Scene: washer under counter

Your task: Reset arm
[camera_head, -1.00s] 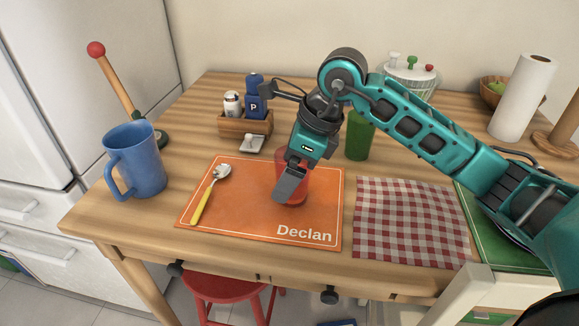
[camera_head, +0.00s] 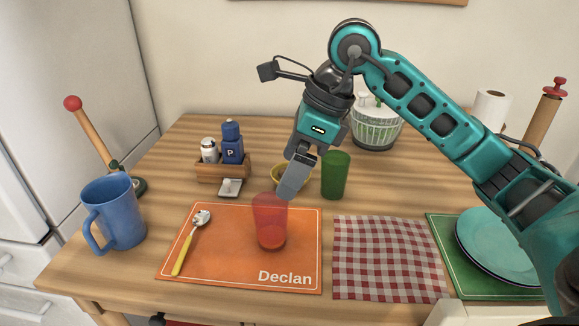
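My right arm comes in from the right, and its gripper (camera_head: 294,178) points down above and just behind the rim of the red translucent cup (camera_head: 270,222). The fingers overlap from this angle, so I cannot tell whether they are apart or closed. The cup stands upright on the orange placemat (camera_head: 225,270) marked "Declan" and looks apart from the gripper. My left gripper is out of view.
A yellow-handled spoon (camera_head: 190,245) lies on the placemat, with a blue mug (camera_head: 115,215) to its left. A green cup (camera_head: 335,175), yellow bowl (camera_head: 280,177) and shaker caddy (camera_head: 222,172) stand behind. A checkered napkin (camera_head: 388,258) and plates (camera_head: 490,245) lie right.

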